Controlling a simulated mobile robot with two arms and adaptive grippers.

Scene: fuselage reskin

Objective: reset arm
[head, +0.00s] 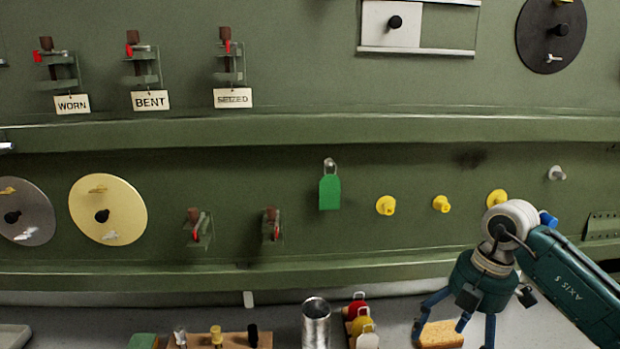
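My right gripper (455,328) hangs from the teal arm marked "AXIS 5" that comes in from the right. My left gripper is not in view.
The green wall carries clamps tagged WORN (72,103), BENT (150,99) and SEIZED (232,97), round discs (125,190), a green tag (330,192) and yellow knobs (386,205). A metal cup (316,325) and wooden rack (232,340) stand on the bench.

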